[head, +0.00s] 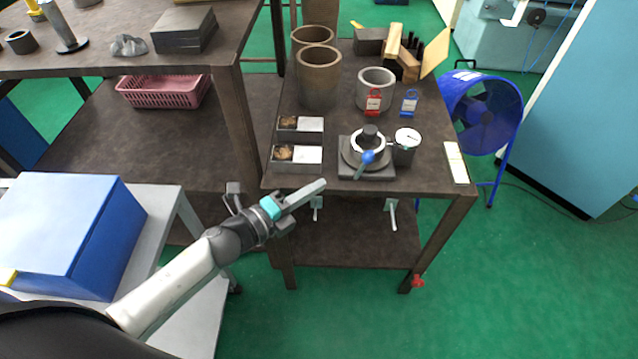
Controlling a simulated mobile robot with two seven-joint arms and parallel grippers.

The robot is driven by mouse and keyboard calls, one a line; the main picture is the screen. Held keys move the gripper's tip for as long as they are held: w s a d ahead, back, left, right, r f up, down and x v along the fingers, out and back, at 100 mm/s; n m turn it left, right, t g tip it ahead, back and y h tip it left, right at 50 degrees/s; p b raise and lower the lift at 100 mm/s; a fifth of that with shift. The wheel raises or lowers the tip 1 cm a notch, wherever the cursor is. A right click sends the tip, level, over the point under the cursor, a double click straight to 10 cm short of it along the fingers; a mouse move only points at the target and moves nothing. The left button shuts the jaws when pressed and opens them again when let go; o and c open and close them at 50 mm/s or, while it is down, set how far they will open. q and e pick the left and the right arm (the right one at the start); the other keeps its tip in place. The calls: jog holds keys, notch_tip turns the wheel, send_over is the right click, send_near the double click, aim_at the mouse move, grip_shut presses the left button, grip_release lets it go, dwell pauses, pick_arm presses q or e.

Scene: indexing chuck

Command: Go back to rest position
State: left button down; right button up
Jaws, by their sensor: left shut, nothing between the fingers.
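My left gripper (309,190) is at the end of my left arm, which reaches in from the lower left. Its fingers are together with nothing between them. It is in front of the near left edge of the dark workbench (425,180). The indexing chuck (367,150) sits on its square base near the bench's front edge, beyond the gripper and to its right. A blue-ended handle (366,158) shows at the chuck's front. The gripper looks apart from the chuck. My right gripper is not in the picture.
A dial gauge (407,138) stands right of the chuck; two trays (298,157) lie left. Red (373,102) and blue (409,103) tags stand behind. A blue box (65,235) is at left, a blue fan (482,112) at right. Green floor is clear lower right.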

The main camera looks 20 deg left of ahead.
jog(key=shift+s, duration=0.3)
